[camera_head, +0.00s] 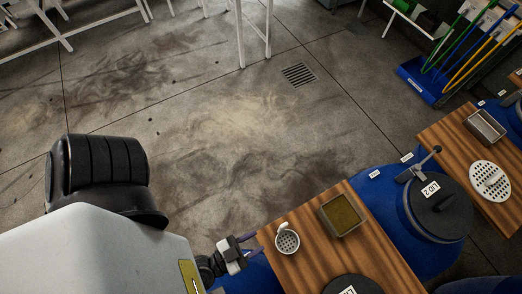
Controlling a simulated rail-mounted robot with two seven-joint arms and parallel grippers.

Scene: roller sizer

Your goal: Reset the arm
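My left gripper (252,245) is at the bottom middle in the head view, beside the left edge of a wooden board (318,262). Its two fingers appear apart with nothing visible between them. A white perforated cup (286,239) stands on the board just right of the fingers, apart from them. My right gripper is not in view.
A metal tin (342,215) sits on the board. Blue barrels with a black lid (440,207) stand to the right. Another board (475,160) holds a tray (485,125) and a perforated disc (490,181). Open concrete floor (210,130) lies beyond.

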